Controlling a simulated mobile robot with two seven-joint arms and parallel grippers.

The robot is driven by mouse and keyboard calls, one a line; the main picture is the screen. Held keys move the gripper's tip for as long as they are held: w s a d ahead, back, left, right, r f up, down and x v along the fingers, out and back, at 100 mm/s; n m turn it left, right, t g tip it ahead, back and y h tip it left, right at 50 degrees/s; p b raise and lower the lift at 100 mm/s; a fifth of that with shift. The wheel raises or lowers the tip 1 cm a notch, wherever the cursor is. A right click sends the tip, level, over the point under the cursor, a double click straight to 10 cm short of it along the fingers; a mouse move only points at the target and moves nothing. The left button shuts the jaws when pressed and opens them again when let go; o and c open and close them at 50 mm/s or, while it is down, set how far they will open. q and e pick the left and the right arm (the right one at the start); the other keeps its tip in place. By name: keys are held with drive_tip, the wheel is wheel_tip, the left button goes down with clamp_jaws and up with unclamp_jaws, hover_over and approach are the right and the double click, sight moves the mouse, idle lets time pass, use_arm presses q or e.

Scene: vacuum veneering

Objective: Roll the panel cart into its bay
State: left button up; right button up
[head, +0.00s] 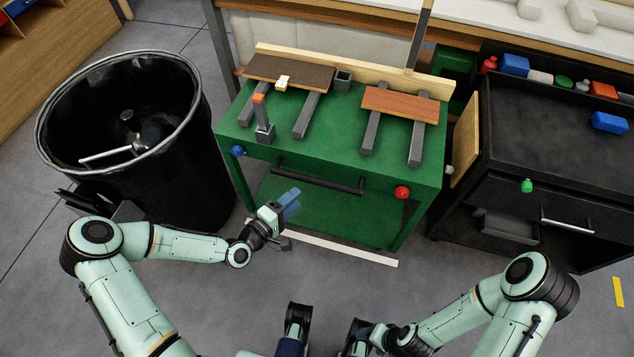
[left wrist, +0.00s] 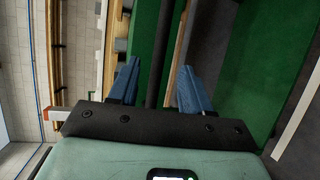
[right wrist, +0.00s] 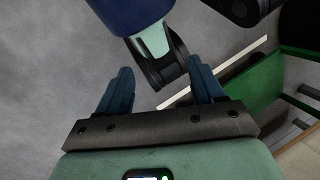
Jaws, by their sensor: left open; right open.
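The green panel cart (head: 318,222) stands in front of me, with a black bar handle (head: 318,176) across its front. A dark panel (head: 300,74) and a reddish-brown panel (head: 400,105) lie on grey bars on its top. My left gripper (head: 289,205) is open, in front of and below the handle, apart from it. In the left wrist view the dark handle (left wrist: 161,45) appears in line with the gap between the fingers (left wrist: 158,80). My right gripper is open and empty in the right wrist view (right wrist: 163,85), low over the floor near my own parts.
A black bin (head: 180,170) stands left of the cart. A black cabinet (head: 540,140) with small coloured items stands on the right. A white strip (head: 340,250) lies on the floor at the cart's front. A workbench (head: 330,42) is behind the cart.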

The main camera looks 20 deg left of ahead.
sight(314, 183)
use_arm(q)
drive_tip(key=b+x, duration=0.1)
drive_tip(key=x, duration=0.9)
drive_tip(key=shift+w+d+f, duration=0.2)
drive_tip(key=shift+w, duration=0.15)
use_arm(e)
drive_tip(key=shift+w+d+f+t, duration=0.3)
drive_tip(key=shift+w+f, duration=0.5)
drive_tip(key=shift+f, duration=0.05)
use_arm(q)
clamp_jaws()
